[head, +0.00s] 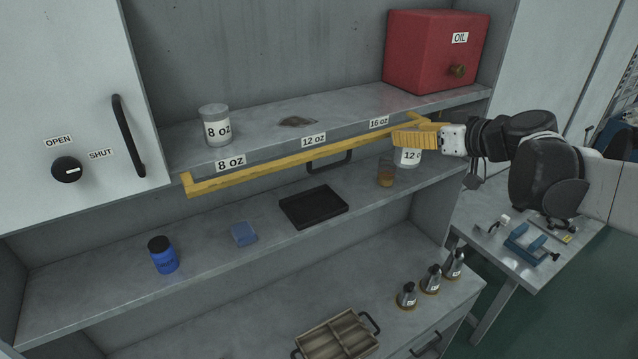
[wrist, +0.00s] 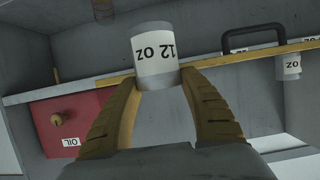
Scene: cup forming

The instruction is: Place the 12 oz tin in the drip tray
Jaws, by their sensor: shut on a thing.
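My gripper (head: 408,142) has yellow fingers and is shut on the 12 oz tin (head: 407,157), a white-labelled tin, at the right end of the shelves. The fingers cover its upper part in the head view. In the wrist view the tin (wrist: 156,56) sits between the fingertips (wrist: 158,84), its label upside down. The black drip tray (head: 313,207) lies on the middle shelf, left of and below the tin. It looks empty.
A yellow rail (head: 290,158) runs along the upper shelf front. A small brown-filled glass (head: 386,176) stands on the middle shelf between tray and tin. A red oil box (head: 430,55) is above.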

